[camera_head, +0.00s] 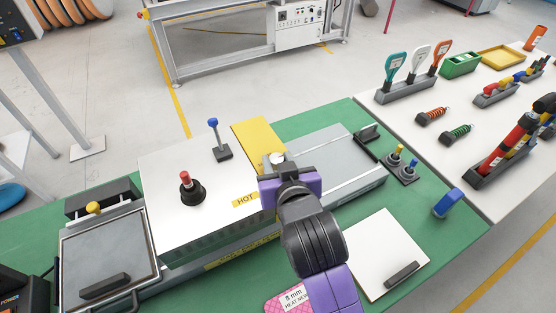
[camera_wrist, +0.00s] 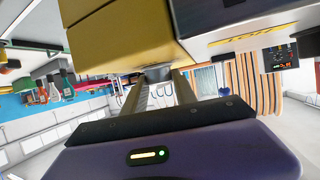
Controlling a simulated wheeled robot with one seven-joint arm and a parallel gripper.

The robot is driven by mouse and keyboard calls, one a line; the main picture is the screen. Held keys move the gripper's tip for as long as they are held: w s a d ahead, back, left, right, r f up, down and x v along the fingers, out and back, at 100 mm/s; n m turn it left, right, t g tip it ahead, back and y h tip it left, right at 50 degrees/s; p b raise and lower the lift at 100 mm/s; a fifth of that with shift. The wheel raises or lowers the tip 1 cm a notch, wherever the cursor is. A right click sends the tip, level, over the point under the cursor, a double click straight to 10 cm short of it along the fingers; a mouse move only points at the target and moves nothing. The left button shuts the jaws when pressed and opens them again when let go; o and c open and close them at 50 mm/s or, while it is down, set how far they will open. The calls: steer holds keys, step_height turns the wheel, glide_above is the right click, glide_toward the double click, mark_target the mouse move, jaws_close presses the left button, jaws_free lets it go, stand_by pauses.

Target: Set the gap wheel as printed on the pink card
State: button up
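The pink card (camera_head: 290,301) lies at the bottom edge of the head view, partly hidden by my arm. Its print reads "8 mm" with "HEAT NOW" seemingly below. A small round pale knob (camera_head: 278,158), which looks like the gap wheel, sits at the end of the yellow block (camera_head: 258,139). In the wrist view it shows as a grey cylinder (camera_wrist: 158,73) below the yellow block. My gripper (camera_head: 280,165) is at this knob, with one finger on each side. In the wrist view the fingers (camera_wrist: 160,92) stand apart; whether they touch the knob is unclear.
A white housing marked HOT (camera_head: 215,185) carries a red-topped knob (camera_head: 190,188) and a blue-topped lever (camera_head: 218,138). A grey plate (camera_head: 330,165) lies right of my gripper. A white board (camera_head: 385,245) and a blue object (camera_head: 448,203) lie on the green bench (camera_head: 455,228).

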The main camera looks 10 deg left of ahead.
jaws_close()
steer(key=shift+d, duration=0.1)
steer(key=shift+w+d+n+g+y, duration=0.1)
steer(key=shift+n+g+y, duration=0.15)
steer(key=shift+n+y, duration=0.45)
steer(key=shift+w+d+n+g+y, duration=0.1)
steer(key=shift+n+g+y, duration=0.15)
steer(key=shift+n+y, duration=0.4)
steer(key=n+g+y+b, duration=0.2)
steer(key=n+y, duration=0.1)
steer(key=shift+w+d+f+g, duration=0.15)
steer(key=shift+w+g, duration=0.05)
steer(key=shift+g, duration=0.1)
steer(key=n+g+y+b, duration=0.2)
steer(key=n+b, duration=0.1)
steer(key=shift+w+d+g, duration=0.1)
steer(key=shift+g, duration=0.2)
steer(key=n+g+b, duration=0.1)
steer(key=n+g+y+b, duration=0.1)
steer(key=n+g+b, duration=0.2)
steer(key=g+b, duration=0.1)
steer(key=shift+w+n, duration=0.25)
steer(key=n+g+b, duration=0.4)
steer(key=g+b, duration=0.1)
steer(key=shift+w+n+g, duration=0.2)
steer(key=shift+n+g, duration=0.1)
steer(key=shift+h, duration=0.25)
